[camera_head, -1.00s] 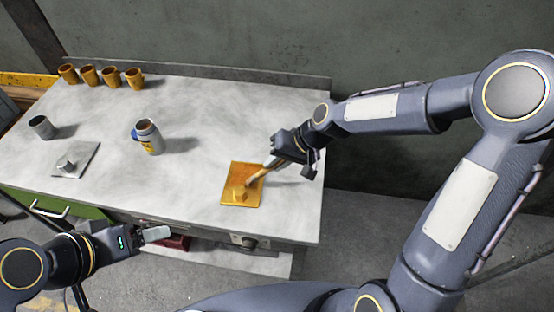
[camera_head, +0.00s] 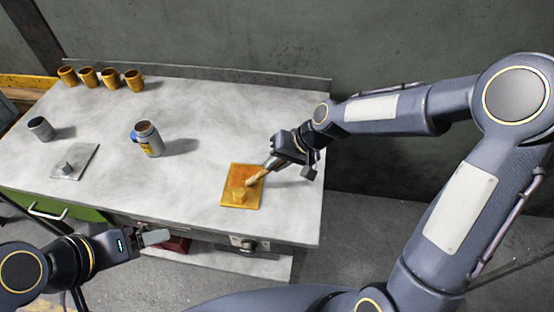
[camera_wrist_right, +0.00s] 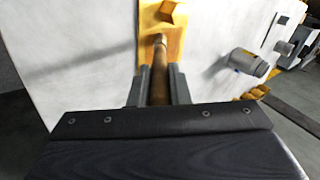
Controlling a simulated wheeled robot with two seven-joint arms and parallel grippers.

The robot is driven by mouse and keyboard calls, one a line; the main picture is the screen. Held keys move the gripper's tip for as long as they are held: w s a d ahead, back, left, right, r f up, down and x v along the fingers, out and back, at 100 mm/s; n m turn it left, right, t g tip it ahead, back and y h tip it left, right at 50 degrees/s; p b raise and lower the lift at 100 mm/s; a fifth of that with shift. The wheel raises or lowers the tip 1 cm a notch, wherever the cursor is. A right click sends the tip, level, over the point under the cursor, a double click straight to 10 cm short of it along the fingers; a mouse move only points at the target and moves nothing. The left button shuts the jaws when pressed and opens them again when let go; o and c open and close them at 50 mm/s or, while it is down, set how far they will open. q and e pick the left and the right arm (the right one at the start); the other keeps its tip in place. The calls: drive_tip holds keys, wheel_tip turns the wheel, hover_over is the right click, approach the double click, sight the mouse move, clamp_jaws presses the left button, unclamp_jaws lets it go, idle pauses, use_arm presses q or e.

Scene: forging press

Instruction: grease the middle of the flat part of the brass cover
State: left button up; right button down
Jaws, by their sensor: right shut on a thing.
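The brass cover (camera_head: 236,172) is a flat golden plate near the table's front right, with a small raised knob (camera_head: 239,195) on it. In the right wrist view the cover (camera_wrist_right: 149,28) lies just beyond the fingers. My right gripper (camera_head: 282,157) is shut on a brush (camera_head: 256,178), whose tip is at the plate, right of the knob; I cannot tell if it touches. The brush handle (camera_wrist_right: 160,88) shows between the fingers in the right wrist view. My left gripper (camera_head: 152,238) is in front of the table, away from the cover; its jaws are unclear.
A can with a blue and yellow label (camera_head: 148,140) stands mid-table. A grey cup (camera_head: 41,128) and a grey plate with a knob (camera_head: 82,152) are at the left. Several orange cups (camera_head: 110,77) line the back left. The table (camera_head: 215,120) is clear between the can and the cover.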

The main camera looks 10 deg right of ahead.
drive_tip(key=shift+s, duration=0.25)
drive_tip(key=shift+w+d, duration=0.2)
drive_tip(key=shift+w, duration=0.65)
drive_tip(key=shift+s, duration=0.1)
drive_tip(key=shift+s+a, duration=0.25)
drive_tip(key=shift+s, duration=0.5)
drive_tip(key=shift+w+d, duration=0.15)
drive_tip(key=shift+w, duration=0.35)
drive_tip(key=shift+r, duration=0.1)
